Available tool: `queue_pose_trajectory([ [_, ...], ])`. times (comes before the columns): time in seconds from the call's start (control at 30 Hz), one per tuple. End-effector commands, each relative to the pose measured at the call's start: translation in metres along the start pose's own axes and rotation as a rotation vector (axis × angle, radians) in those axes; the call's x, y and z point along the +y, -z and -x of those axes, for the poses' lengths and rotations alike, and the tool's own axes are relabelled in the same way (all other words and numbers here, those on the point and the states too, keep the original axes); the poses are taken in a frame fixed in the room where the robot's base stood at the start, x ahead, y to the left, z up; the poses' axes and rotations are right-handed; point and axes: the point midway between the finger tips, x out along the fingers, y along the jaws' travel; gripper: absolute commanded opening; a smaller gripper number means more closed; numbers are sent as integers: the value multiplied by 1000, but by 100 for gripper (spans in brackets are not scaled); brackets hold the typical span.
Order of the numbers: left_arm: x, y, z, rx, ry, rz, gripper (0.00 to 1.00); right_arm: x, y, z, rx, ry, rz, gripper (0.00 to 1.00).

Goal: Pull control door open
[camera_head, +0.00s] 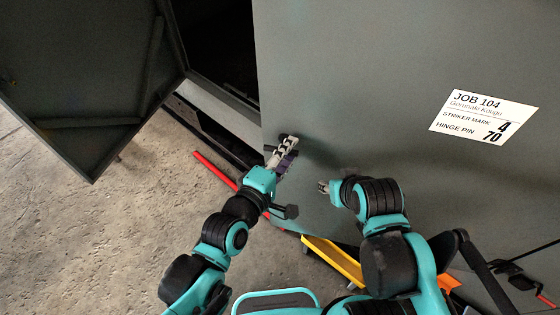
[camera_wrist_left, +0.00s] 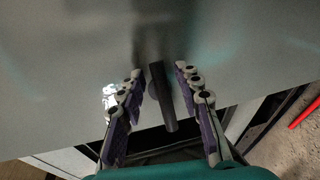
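A large grey door panel (camera_head: 360,70) fills the right of the head view and carries a white label (camera_head: 483,117) reading "JOB 104". I cannot tell from the pictures whether it is the control door. My left gripper (camera_head: 287,147) is in front of this panel, near its left edge. In the left wrist view a dark bar handle (camera_wrist_left: 162,95) stands out from the panel. The fingers of my left gripper (camera_wrist_left: 160,75) are open on either side of the handle, with gaps showing. My right gripper (camera_head: 323,187) is in front of the panel, right of the left one; its finger state is unclear.
Another dark grey door (camera_head: 90,70) stands swung open at the left, beside a dark cabinet opening (camera_head: 222,45). A red bar (camera_head: 215,170) lies on the concrete floor (camera_head: 140,215). A yellow piece (camera_head: 335,260) is low in front of the panel. The left floor is clear.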

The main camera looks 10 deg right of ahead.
Motion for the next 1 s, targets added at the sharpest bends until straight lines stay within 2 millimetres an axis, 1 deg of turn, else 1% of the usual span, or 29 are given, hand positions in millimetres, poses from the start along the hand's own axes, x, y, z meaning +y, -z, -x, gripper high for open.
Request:
queue_pose_trajectory([
  [0.2, -1, 0, 24, 1, -1, 1, 34, 0, 0, 0, 0, 0, 0, 40],
  [0.5, -1, 0, 53, 1, -1, 2, 34, 0, 0, 0, 0, 0, 0, 40],
  [0.7, -1, 0, 64, 1, -2, 2, 34, 0, 0, 0, 0, 0, 0, 40],
  [1.0, 0, 0, 69, 1, -2, 1, 34, 0, 0, 0, 0, 0, 0, 40],
])
